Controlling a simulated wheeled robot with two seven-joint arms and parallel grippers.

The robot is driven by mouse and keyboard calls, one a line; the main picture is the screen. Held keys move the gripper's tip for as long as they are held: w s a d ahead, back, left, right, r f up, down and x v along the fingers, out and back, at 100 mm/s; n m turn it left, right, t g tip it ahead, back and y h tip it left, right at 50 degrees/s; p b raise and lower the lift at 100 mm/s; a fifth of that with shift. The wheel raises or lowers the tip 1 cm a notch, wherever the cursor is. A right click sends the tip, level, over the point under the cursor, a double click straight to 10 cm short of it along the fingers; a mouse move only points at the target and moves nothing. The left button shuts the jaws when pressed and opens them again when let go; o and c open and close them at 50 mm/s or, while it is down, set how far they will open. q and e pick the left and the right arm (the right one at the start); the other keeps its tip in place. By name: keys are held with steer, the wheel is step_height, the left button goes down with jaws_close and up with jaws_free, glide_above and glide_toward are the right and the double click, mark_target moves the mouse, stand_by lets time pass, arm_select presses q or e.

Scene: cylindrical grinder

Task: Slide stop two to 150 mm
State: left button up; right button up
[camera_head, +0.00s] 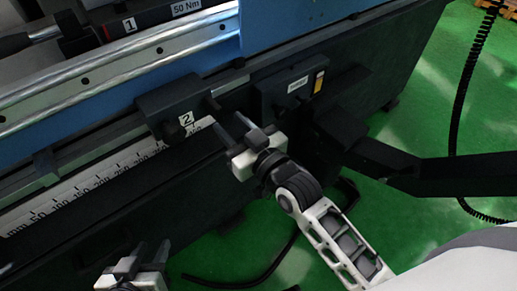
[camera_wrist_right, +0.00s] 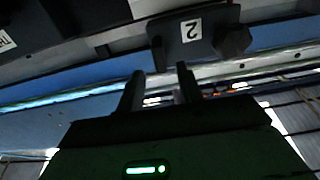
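My left gripper (camera_head: 146,257) is open and empty at the bottom.
A dark block (camera_head: 288,90) with a small label is fixed to the machine right of stop two. A dark arm (camera_head: 440,172) juts out right. Green floor (camera_head: 240,250) is in front.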

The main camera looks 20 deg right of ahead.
steer(key=v, duration=0.9)
steer(key=shift+s, duration=0.35)
steer(key=shift+d, duration=0.1)
